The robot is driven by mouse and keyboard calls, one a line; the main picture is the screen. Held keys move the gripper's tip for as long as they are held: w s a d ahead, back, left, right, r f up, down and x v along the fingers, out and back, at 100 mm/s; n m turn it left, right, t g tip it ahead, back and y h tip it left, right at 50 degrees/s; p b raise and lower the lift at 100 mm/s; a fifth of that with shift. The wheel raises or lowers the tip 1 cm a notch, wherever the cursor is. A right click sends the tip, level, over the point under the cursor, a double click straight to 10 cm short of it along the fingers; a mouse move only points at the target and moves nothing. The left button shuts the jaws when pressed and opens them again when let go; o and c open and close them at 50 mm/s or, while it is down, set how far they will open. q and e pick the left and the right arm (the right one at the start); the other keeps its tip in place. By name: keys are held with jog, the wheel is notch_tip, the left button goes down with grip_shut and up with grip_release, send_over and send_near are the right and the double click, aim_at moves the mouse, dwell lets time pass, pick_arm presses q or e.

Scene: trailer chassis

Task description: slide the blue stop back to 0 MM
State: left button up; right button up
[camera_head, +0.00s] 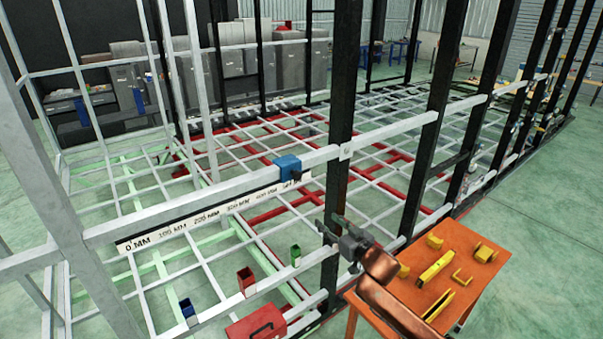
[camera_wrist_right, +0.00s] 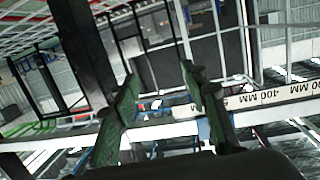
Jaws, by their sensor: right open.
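The blue stop (camera_head: 287,167) sits on the white horizontal rail (camera_head: 220,192), near the high-number right end of the printed millimetre scale (camera_head: 180,229). The 0 MM mark is at the scale's left end. My right gripper (camera_head: 329,224) is open and empty, below and to the right of the stop, in front of a black post. In the right wrist view its two dark green fingers (camera_wrist_right: 158,78) stand apart. A small blue patch (camera_wrist_right: 203,129), likely the stop, shows partly hidden behind the right finger. My left gripper is not in view.
A black upright post (camera_head: 341,110) stands just right of the stop. An orange table (camera_head: 480,262) with several yellow parts is at the lower right. Red (camera_head: 246,281), green (camera_head: 295,255) and blue (camera_head: 187,311) holders stand on a lower rail, near a red box (camera_head: 257,325).

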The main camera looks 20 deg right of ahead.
aim_at(298, 176)
jog(key=s+a+r+n+t+y+p, duration=0.1)
jog(key=a+r, duration=0.2)
jog(key=r, duration=0.5)
jog(key=s+a+r+y+p, duration=0.1)
jog(key=s+a+r+y, duration=0.15)
jog(key=r, duration=0.55)
jog(key=shift+h, duration=0.45)
jog(key=p+x, duration=0.2)
jog(key=x, duration=0.6)
jog(key=shift+w, duration=0.35)
jog(key=shift+c, duration=0.2)
grip_shut()
